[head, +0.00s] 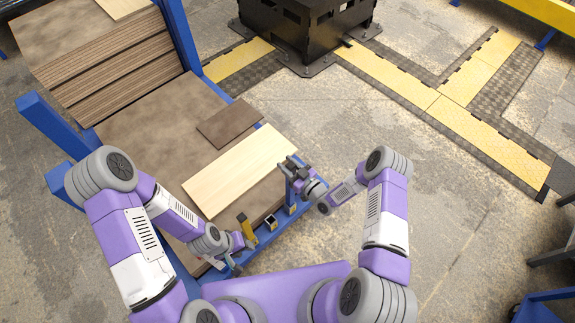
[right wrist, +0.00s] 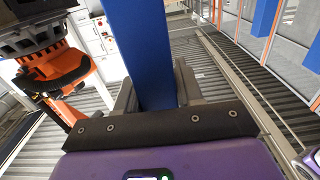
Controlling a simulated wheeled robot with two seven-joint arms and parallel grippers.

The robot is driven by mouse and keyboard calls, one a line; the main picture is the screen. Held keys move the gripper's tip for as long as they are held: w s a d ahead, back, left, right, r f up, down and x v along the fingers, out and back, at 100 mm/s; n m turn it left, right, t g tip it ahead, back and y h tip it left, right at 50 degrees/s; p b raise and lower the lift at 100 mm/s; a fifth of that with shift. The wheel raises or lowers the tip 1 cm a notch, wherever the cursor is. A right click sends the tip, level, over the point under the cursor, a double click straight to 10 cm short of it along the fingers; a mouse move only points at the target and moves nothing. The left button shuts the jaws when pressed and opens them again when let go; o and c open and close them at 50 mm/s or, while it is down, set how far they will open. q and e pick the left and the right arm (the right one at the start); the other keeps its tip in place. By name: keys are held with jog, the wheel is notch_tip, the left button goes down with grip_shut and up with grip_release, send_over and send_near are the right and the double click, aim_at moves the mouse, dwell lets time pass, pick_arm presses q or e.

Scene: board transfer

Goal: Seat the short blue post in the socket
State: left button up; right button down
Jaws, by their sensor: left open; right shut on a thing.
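The short blue post (head: 290,193) stands roughly upright near the right end of the blue front rail in the head view. My right gripper (head: 292,170) is shut on it near its top. In the right wrist view the post (right wrist: 152,50) runs between the two grey fingers. I cannot tell whether its lower end touches the rail. The socket (head: 271,222), a small box with a dark opening, sits on the rail left of the post. My left gripper (head: 236,258) is open and low at the rail, close to a yellow piece (head: 247,229).
A pale board (head: 238,170) and a smaller brown board (head: 229,123) lie on the brown platform (head: 150,120). Blue uprights (head: 50,124) stand at its left. A black pedestal (head: 305,25) stands behind. An orange and black machine (right wrist: 75,85) shows in the right wrist view.

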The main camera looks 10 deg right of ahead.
jog(key=shift+r, duration=0.5)
jog(key=shift+b, duration=0.4)
dwell(1.8)
jog(key=shift+f+b, duration=0.95)
jog(key=shift+s+f+b, duration=0.1)
jog(key=shift+f+b, duration=0.5)
jog(key=shift+b, duration=0.05)
jog(key=shift+d+f+b, duration=0.1)
jog(key=shift+f+b, duration=0.2)
jog(key=shift+s+f+b, duration=0.15)
jog(key=shift+f+b, duration=0.45)
jog(key=shift+b, duration=0.1)
jog(key=shift+d+f+b, duration=0.1)
jog(key=shift+f+b, duration=0.2)
jog(key=shift+f, duration=2.15)
